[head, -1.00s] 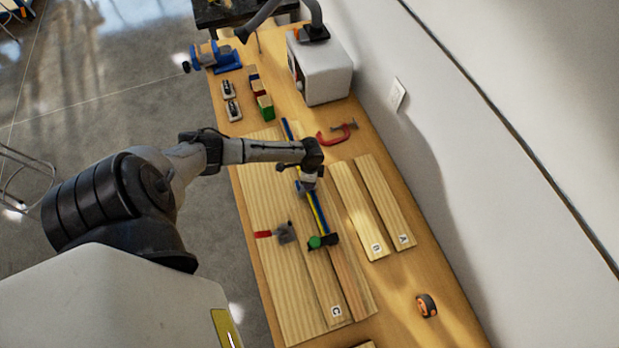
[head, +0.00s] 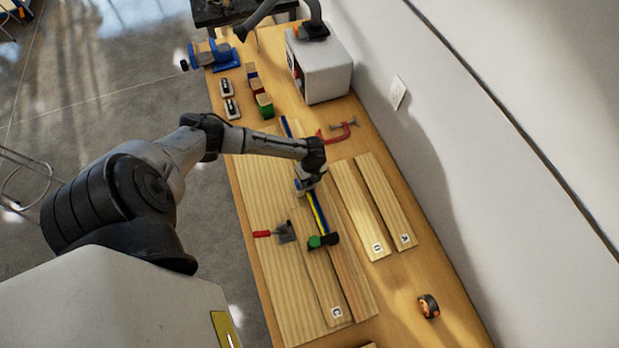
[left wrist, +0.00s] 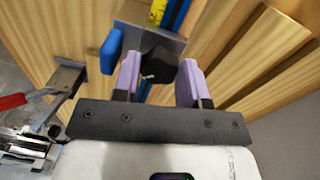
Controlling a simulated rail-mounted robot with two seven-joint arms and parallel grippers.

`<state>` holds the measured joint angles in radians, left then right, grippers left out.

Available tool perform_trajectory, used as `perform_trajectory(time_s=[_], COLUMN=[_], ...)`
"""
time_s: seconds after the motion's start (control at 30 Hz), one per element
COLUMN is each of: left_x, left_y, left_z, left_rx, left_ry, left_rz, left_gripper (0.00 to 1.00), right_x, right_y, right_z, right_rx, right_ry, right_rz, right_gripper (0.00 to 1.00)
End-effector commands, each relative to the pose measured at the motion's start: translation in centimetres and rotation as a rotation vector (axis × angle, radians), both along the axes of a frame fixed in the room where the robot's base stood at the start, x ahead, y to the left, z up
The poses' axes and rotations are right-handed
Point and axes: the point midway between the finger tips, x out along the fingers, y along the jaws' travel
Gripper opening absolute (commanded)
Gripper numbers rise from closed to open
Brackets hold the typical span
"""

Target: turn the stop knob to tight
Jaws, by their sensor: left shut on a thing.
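The stop knob (left wrist: 158,62) is a black lobed knob with a small white mark, on a grey stop block (left wrist: 150,38). The block sits on the blue rail with a yellow measuring strip (head: 319,215). My left gripper (head: 305,186) is over the rail, pointing down. In the left wrist view, its two purple fingers (left wrist: 160,80) are on either side of the knob and shut on it. A blue piece (left wrist: 111,50) stands left of the knob. In the head view my wrist hides the knob. My right gripper is not in view.
Wooden boards (head: 262,190) lie around the rail. A red-handled tool (head: 275,233) lies left of it, and a green-and-black piece (head: 322,241) is at its near end. A red clamp (head: 338,131), an orange-and-black tape measure (head: 428,306) and a grey machine (head: 325,68) stand on the bench.

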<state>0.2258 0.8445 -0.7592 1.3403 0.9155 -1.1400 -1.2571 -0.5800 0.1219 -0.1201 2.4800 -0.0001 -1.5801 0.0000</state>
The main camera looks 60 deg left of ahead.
Motion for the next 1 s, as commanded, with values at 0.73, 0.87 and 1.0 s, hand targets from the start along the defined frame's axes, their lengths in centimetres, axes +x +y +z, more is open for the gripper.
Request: perform_trajectory(time_s=[0.73, 0.87, 1.0], left_x=[0.0, -0.1, -0.1], left_y=[-0.1, -0.1, -0.1], left_z=[-0.1, -0.1, -0.1], left_rx=[0.001, 0.001, 0.001], left_ry=[0.001, 0.001, 0.002], left_rz=[-0.700, -0.805, -0.898], left_gripper=[0.15, 0.15, 0.15], right_x=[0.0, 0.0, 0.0], right_y=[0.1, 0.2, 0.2], right_z=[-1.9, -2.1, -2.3], right_rx=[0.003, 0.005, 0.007], right_ry=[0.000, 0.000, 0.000], right_rz=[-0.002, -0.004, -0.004], right_gripper=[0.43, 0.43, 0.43])
